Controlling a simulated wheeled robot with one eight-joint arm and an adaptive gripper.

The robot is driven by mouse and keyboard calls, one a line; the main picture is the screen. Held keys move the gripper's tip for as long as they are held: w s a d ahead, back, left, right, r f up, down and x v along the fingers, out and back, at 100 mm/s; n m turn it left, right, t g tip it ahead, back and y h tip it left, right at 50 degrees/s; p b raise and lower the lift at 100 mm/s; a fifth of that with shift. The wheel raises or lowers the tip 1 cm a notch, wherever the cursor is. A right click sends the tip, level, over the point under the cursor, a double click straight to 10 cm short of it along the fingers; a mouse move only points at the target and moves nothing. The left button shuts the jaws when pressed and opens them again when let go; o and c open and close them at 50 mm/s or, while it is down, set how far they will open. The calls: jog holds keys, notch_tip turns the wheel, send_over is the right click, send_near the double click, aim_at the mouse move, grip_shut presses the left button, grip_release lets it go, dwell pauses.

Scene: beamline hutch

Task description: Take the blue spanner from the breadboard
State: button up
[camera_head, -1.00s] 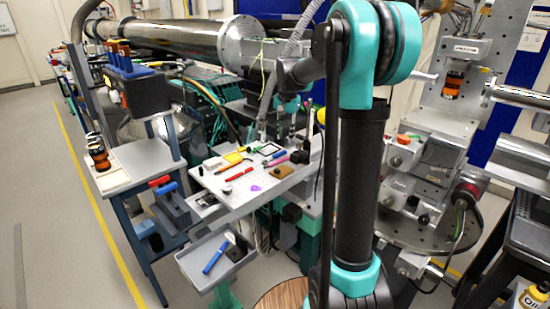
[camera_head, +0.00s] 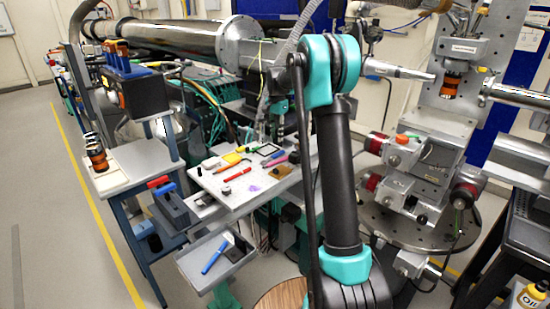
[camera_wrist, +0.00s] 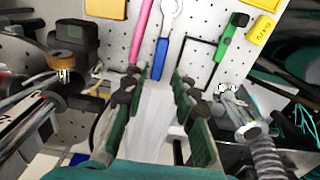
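The blue spanner (camera_wrist: 161,56) shows in the wrist view, with a bright ring end at the top and a blue handle pointing down towards my gripper. It lies on the white perforated breadboard (camera_wrist: 200,62), beside a pink rod. My gripper (camera_wrist: 158,88) has its two dark green fingers apart, one on each side of the line of the handle. The handle's near end lies just beyond the fingertips. A pale grey surface shows between the fingers.
In the wrist view, the pink rod (camera_wrist: 140,32) lies close left of the spanner. A black angled bar (camera_wrist: 199,41) and a green tool (camera_wrist: 230,36) lie right. In the head view, a grey tray (camera_head: 196,277) holding a blue-handled item (camera_head: 215,257) stands below the breadboard.

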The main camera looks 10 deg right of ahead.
aim_at(275, 155)
notch_tip(275, 155, down, 3)
jog(key=shift+r, duration=0.1)
jog(key=shift+s+a+f, duration=0.1)
jog(key=shift+a+f, duration=0.1)
jog(key=shift+f, duration=1.2)
jog(key=shift+s+a+f, duration=0.1)
jog(key=shift+a+f, duration=0.05)
jog(key=shift+f, duration=1.2)
grip_shut()
